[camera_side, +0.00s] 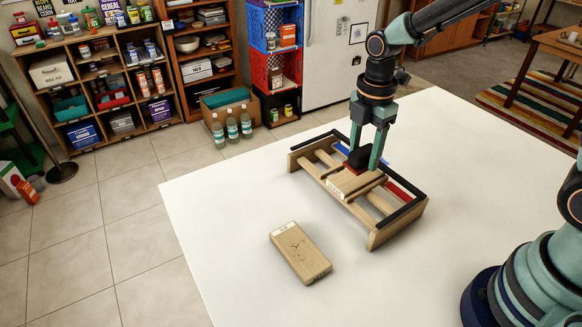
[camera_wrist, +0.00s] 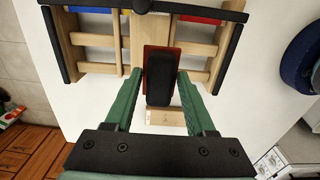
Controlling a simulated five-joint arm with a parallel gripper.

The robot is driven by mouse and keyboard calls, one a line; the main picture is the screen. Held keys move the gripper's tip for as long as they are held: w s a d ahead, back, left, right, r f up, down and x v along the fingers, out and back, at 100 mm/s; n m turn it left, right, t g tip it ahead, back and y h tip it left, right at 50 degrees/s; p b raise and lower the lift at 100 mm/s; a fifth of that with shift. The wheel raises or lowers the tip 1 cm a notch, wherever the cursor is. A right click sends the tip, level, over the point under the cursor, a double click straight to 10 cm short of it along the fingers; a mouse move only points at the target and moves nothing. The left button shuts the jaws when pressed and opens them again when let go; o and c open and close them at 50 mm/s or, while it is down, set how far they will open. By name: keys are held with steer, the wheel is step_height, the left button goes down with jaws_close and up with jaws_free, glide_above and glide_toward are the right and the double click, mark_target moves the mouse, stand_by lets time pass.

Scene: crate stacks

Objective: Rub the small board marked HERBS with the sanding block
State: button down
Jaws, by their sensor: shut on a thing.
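My gripper (camera_side: 366,160) is shut on the sanding block (camera_side: 358,157), a black grip on a red base. The block also shows between my green fingers in the wrist view (camera_wrist: 160,88). It is low over a flat wooden board (camera_side: 347,182) in the middle of a slatted wooden rack (camera_side: 384,232); I cannot tell whether it touches. A white label (camera_side: 335,190) sits at that board's near end, too small to read surely. A second, loose wooden board (camera_side: 300,254) lies flat on the table, with dark marks and a white label I cannot read.
The rack has black-topped end rails, and blue (camera_wrist: 90,9) and red (camera_wrist: 200,20) pieces at its far side. The white table (camera_side: 230,210) is bare around the loose board. Shelves, crates and bottles (camera_side: 231,127) stand on the floor beyond.

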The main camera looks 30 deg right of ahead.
steer(key=shift+r, duration=1.4)
